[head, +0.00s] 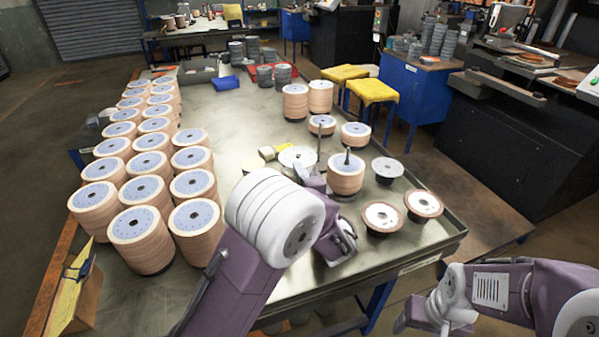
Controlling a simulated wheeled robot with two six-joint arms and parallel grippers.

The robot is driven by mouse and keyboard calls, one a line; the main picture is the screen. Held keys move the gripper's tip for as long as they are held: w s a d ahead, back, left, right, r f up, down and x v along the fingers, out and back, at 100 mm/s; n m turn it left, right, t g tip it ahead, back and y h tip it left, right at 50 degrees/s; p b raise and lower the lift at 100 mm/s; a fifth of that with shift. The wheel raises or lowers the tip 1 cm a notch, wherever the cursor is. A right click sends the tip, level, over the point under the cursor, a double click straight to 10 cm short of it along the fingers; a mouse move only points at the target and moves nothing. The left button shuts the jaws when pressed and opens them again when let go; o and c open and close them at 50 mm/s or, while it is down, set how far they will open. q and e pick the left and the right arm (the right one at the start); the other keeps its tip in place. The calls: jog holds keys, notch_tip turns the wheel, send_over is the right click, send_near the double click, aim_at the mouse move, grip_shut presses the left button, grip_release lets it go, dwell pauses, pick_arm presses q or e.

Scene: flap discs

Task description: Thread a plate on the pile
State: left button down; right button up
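A pile of tan-rimmed plates (346,177) with grey-blue tops stands on the table, with a dark upright spindle (347,156) rising from its middle. My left gripper (316,168) is just left of this pile, partly hidden behind my own arm; its fingers are too small and covered to tell if they hold anything. Two single plates with tan rims and pale centres, a left one (381,217) and a right one (423,205), sit on dark supports right of the pile. My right gripper (412,318) is low at the right, off the table's front edge, apart from the plates.
Rows of tall plate stacks (140,226) fill the table's left side. A grey disc (387,168) stands behind the single plates, and a pale disc (298,156) left of the pile. More short stacks (355,132) stand behind. The table's raised rim (440,245) runs along the right front.

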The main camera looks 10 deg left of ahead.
pick_arm(q)
jog(key=shift+f+b, duration=0.55)
jog(key=shift+b, duration=0.2)
notch_tip(320, 180, down, 2)
jog(key=b, duration=0.3)
jog(key=shift+f, duration=0.15)
jog(key=c, duration=1.6)
grip_release()
jog(key=shift+s, duration=0.15)
jog(key=v, duration=0.9)
jog(key=shift+b, duration=0.4)
jog(key=shift+r, duration=0.25)
